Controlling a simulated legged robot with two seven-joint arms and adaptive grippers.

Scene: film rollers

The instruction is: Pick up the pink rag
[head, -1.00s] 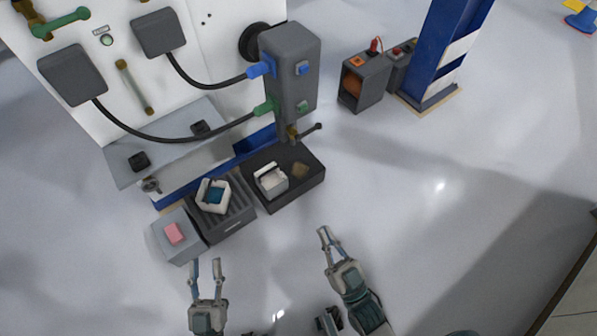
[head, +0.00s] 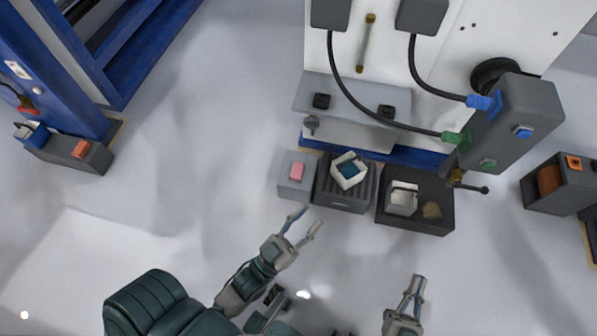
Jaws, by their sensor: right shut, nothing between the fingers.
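The pink rag (head: 297,171) is a small folded block lying on top of a grey box (head: 290,187), left of the middle of the head view. My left gripper (head: 311,217) is open and empty, its fingertips just below the grey box in the picture and apart from the rag. My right gripper (head: 417,283) is shut and empty, lower right, over bare floor below the black tray.
A ribbed grey crate (head: 345,203) with a white container and blue cloth stands right of the grey box. Beside it is a black tray (head: 417,225) with a white container and brown piece. The white machine (head: 450,50) rises behind.

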